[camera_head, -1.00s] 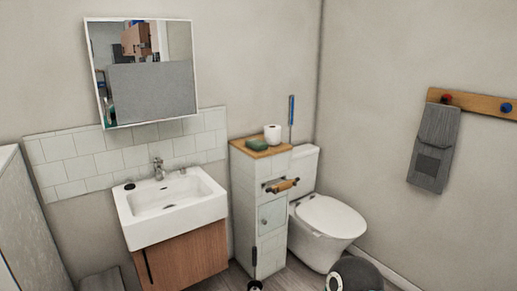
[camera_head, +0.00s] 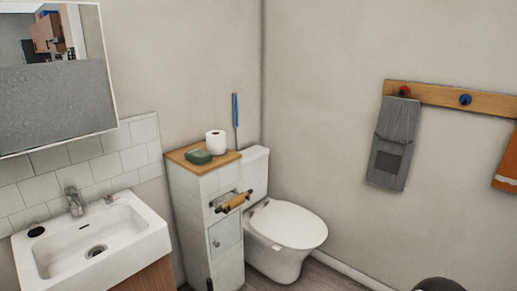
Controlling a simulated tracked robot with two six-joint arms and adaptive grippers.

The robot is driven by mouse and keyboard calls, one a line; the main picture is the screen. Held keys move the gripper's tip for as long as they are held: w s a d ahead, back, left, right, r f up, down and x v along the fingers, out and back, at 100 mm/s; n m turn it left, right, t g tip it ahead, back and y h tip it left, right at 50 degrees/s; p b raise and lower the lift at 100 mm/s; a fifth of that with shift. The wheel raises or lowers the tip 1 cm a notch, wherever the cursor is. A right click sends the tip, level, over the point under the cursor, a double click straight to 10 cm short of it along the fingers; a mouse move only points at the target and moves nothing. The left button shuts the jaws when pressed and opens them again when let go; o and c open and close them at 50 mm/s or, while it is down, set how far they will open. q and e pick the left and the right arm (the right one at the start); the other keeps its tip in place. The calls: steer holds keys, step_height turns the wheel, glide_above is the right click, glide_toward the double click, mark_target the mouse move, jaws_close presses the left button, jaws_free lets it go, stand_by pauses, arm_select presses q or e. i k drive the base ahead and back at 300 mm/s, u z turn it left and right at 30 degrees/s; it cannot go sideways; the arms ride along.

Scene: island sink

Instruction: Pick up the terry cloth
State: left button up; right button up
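A grey cloth (camera_head: 393,145) hangs from a red knob on a wooden wall rail at the right. It hangs straight down the wall and has a darker square patch near its lower end. An orange cloth (camera_head: 507,165) hangs at the right edge and is cut off by the frame. I cannot tell which cloth is the terry one. Neither of my grippers is clearly in view. A dark rounded shape at the bottom right may be part of my arm. Nothing touches the grey cloth.
The wooden rail (camera_head: 438,95) also carries a blue knob (camera_head: 465,100). A toilet (camera_head: 290,225) and a narrow tiled cabinet (camera_head: 185,195) stand against the wall, with a paper roll (camera_head: 216,142) and a green item (camera_head: 198,157) on top. A sink (camera_head: 65,245) is at left.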

mark_target(198, 156)
steer(key=z, duration=0.5)
steer(key=i, duration=2)
steer(key=u, duration=0.25)
